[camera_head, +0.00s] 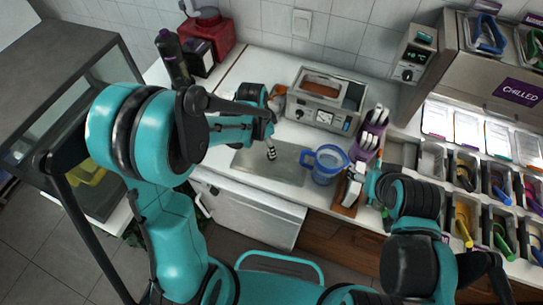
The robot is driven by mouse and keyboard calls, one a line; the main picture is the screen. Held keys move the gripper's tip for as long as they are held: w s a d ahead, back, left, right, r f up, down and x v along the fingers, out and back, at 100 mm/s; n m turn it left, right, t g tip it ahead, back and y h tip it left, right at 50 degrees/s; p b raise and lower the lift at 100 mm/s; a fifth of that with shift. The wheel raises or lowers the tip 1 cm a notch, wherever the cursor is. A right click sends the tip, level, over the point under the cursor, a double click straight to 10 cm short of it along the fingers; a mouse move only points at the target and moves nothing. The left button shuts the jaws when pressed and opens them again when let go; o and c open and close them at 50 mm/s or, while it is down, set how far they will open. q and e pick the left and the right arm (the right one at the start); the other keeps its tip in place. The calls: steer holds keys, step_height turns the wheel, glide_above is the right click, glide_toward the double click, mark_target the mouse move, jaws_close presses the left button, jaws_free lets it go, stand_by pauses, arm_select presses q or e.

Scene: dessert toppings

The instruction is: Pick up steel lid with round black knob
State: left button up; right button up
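I cannot make out a steel lid with a round black knob for certain. A steel warmer box (309,112) with an open top, showing something brown inside, stands at the back of the counter. My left gripper (270,149) is small and partly hidden by its own arm, over the steel plate in front of the warmer; whether its fingers are apart is unclear. My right gripper (354,187) is at the brown wooden board right of the blue jug, partly hidden by its wrist; its opening is unclear.
A blue jug (325,164) stands between my grippers at the right end of the steel plate (285,163). A purple holder (371,135) is behind my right gripper. Topping bins with coloured tools (464,212) line the right. A dark bottle (173,60) stands back left.

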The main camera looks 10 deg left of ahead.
mark_target(285, 167)
arm_select(q)
steer(key=f, duration=0.2)
steer(key=d+f+b, duration=0.1)
steer(key=f, duration=0.1)
steer(key=w+f+b, duration=0.1)
steer(key=f, duration=0.2)
steer(key=shift+d, duration=0.15)
jaws_close()
